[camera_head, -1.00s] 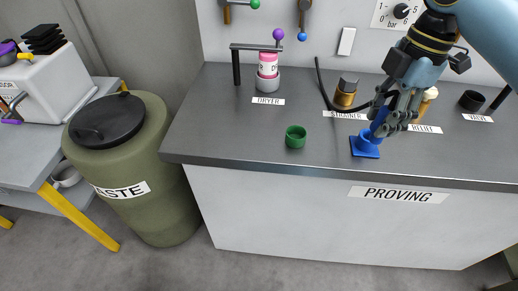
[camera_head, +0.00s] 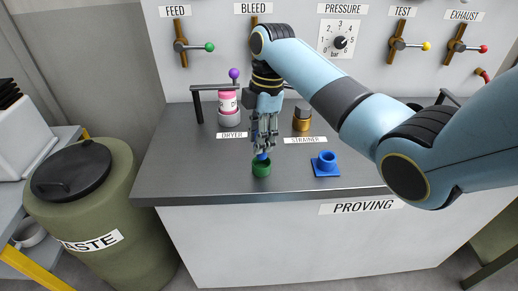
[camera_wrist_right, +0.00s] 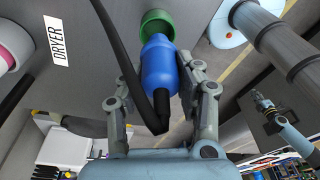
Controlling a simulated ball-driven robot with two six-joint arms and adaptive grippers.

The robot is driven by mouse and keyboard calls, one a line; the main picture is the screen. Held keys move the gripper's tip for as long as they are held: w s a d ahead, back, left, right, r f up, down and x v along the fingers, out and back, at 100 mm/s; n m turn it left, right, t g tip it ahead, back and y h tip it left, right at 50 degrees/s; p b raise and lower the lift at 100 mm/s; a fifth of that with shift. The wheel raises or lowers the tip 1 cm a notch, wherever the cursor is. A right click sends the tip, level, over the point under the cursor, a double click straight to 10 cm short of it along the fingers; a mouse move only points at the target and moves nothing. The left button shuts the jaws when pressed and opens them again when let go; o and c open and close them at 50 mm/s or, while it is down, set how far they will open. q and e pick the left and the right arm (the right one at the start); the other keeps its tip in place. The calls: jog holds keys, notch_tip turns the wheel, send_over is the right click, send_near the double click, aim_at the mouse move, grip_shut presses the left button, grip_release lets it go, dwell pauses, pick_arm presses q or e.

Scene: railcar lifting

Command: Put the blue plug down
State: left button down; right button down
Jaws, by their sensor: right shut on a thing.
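My right gripper (camera_head: 263,143) is shut on the blue plug (camera_wrist_right: 158,70) over the front of the bench. In the head view only a little of the plug shows, between the fingertips and the green cup (camera_head: 261,170). In the right wrist view the plug's front end is at the mouth of the green cup (camera_wrist_right: 153,20); I cannot tell how far in it sits. A black hose (camera_wrist_right: 122,50) runs to the plug's rear end. A blue holder (camera_head: 325,163) stands empty on the bench to the right. A small arm-like shape in the wrist view may be my left gripper (camera_wrist_right: 262,98).
A pink-and-white canister (camera_head: 228,104) stands at the DRYER label (camera_head: 232,135), and a brass strainer (camera_head: 302,120) stands behind the STRAINER label. An olive waste bin (camera_head: 85,215) is left of the bench. Valve levers hang on the back wall. The bench's left front is clear.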

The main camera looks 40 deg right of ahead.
notch_tip(320, 180, down, 4)
jog(key=shift+r, duration=0.25)
jog(key=shift+f, duration=0.25)
pick_arm(q)
jog(key=shift+w+r, duration=0.3)
jog(key=shift+w, duration=0.45)
pick_arm(e)
jog(key=shift+f, duration=0.15)
jog(key=c, duration=0.9)
grip_release()
pick_arm(q)
jog(key=shift+s, duration=0.2)
